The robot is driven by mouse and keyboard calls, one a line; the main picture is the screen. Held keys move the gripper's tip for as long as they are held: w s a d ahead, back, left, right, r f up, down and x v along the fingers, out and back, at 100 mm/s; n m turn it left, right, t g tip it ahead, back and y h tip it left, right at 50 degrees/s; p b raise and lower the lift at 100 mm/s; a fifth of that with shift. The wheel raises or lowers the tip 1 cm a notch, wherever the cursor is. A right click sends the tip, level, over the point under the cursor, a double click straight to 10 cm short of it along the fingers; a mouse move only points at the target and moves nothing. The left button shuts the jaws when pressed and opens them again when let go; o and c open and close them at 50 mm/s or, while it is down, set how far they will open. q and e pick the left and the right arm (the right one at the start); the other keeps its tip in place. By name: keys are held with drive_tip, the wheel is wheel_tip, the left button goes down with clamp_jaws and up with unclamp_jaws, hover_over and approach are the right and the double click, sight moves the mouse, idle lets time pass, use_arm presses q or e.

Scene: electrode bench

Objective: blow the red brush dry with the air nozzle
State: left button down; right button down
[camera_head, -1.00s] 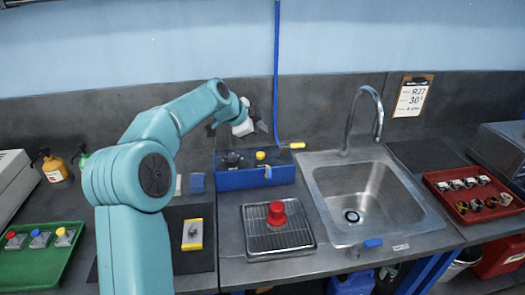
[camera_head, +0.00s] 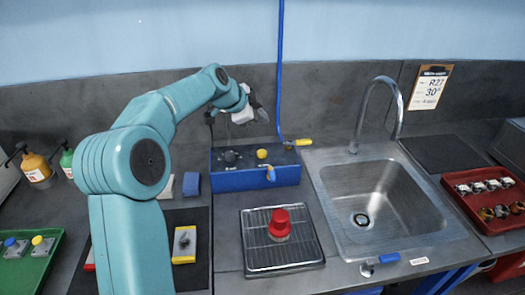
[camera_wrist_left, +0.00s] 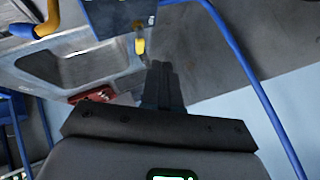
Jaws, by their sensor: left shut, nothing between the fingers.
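A red piece with a round knob top, seemingly the red brush (camera_head: 280,222), stands upright on a wire rack in a metal tray (camera_head: 257,257). A yellow-handled piece, seemingly the air nozzle (camera_head: 303,142), lies near the lower end of the blue hose (camera_head: 280,70). A yellow piece also shows ahead of the fingers in the left wrist view (camera_wrist_left: 139,46). My left gripper (camera_head: 263,115) is shut and empty, above the back of the blue box (camera_head: 235,180), left of the hose. Its dark fingers (camera_wrist_left: 162,75) show together in the wrist view. My right gripper is in no view.
A sink (camera_head: 385,205) with a tall faucet (camera_head: 395,95) lies right of the rack. A red tray (camera_head: 480,215) with small parts is at far right. A green tray (camera_head: 25,268) and bottles (camera_head: 37,168) are at left. A yellow block (camera_head: 184,243) lies on a dark mat.

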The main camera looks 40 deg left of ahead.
sight(260, 154)
use_arm(q)
wheel_tip(260, 154, down, 9)
drive_tip(key=b, duration=0.6)
drive_tip(key=shift+s+r, duration=0.1)
drive_tip(key=shift+r, duration=0.1)
drive_tip(key=shift+w+f+b, duration=0.2)
drive_tip(key=shift+f+b, duration=0.1)
drive_tip(key=shift+b, duration=0.1)
drive_tip(key=shift+s+r, duration=0.15)
drive_tip(key=shift+r, duration=0.05)
drive_tip(key=shift+f, duration=0.1)
idle(1.3)
